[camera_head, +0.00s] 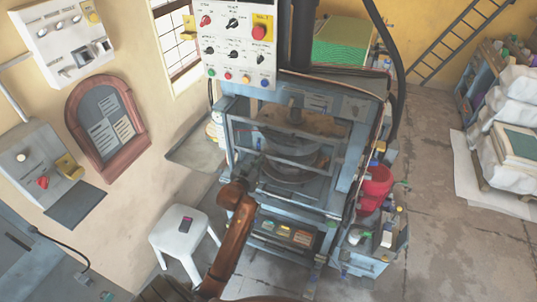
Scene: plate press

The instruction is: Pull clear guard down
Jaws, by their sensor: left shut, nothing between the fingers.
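The plate press (345,105) stands in the middle of the head view, a blue-grey machine with an open-looking front. A clear guard (300,151) with pale frame bars spans its front, and dark round press parts show through it. My left arm, brown-orange, rises from the bottom of the picture. My left gripper (243,183) is at the arm's upper end, in front of the press's lower left side and below the guard in the picture. It is shut and empty. Whether it touches the press is too small to tell. My right gripper is not in view.
A control panel (240,45) with knobs and a red button hangs above the press. A white stool (185,230) with a small dark object stands at left. A red container (375,185) and a crate of bottles (365,262) stand at right. Floor is clear farther right.

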